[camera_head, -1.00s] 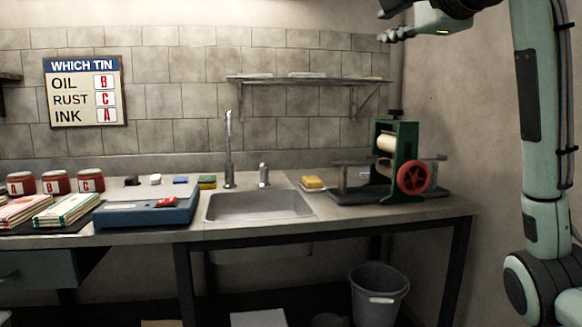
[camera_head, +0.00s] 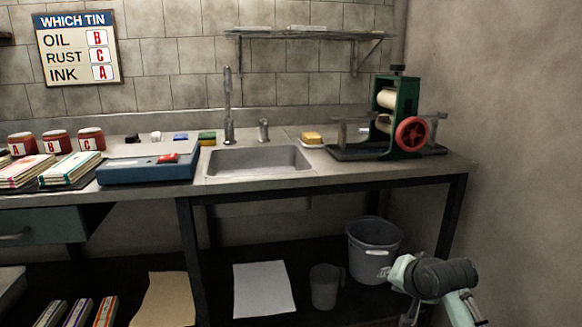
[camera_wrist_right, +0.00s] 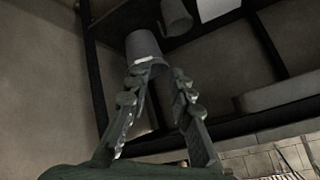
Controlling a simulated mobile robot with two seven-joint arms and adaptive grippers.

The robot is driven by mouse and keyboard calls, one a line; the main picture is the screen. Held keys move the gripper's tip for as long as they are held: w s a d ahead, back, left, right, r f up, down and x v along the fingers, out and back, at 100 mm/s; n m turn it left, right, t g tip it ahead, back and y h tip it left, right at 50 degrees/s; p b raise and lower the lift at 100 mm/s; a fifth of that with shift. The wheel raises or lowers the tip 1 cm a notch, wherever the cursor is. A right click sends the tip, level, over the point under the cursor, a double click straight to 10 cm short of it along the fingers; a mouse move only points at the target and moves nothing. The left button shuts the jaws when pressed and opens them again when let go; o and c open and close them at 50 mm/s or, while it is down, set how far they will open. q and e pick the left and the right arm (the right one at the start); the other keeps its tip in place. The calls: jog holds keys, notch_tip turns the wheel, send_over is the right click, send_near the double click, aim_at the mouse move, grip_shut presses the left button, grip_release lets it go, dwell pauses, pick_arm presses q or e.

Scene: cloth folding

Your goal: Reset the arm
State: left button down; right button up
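My right gripper (camera_head: 398,278) is at the lower right of the head view, in front of the grey bucket (camera_head: 373,250). Its fingertips are small and hard to make out there. In the right wrist view the right gripper (camera_wrist_right: 159,72) has its two dark jointed fingers apart, with nothing between them. The bucket (camera_wrist_right: 145,47) shows just past the fingertips in that view; I cannot tell how far away it is. My left gripper is in neither view.
The counter (camera_head: 330,181) holds a sink (camera_head: 258,160), a green press (camera_head: 404,110), a blue box (camera_head: 140,174) and red tins (camera_head: 90,138). A lower shelf holds paper (camera_head: 263,288) and a jug (camera_head: 325,287). A wall (camera_head: 500,120) stands at right.

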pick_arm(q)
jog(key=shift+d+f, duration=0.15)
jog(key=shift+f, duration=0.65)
pick_arm(e)
jog(key=s+d+f+n+g, duration=0.1)
jog(key=s+f+n+g, duration=0.1)
jog(key=s+f, duration=0.6)
jog(key=s+d+f+n+g+h, duration=0.1)
jog(key=s+d+f+n+g, duration=0.1)
jog(key=s+f, duration=0.7)
jog(key=s+d+f+n+g, duration=0.1)
jog(key=s+f+n+g, duration=0.1)
jog(key=s+f, duration=0.7)
jog(key=s+n, duration=0.1)
jog(key=s, duration=0.3)
jog(key=shift+d+n+h, duration=0.35)
jog(key=shift+n+h, duration=0.05)
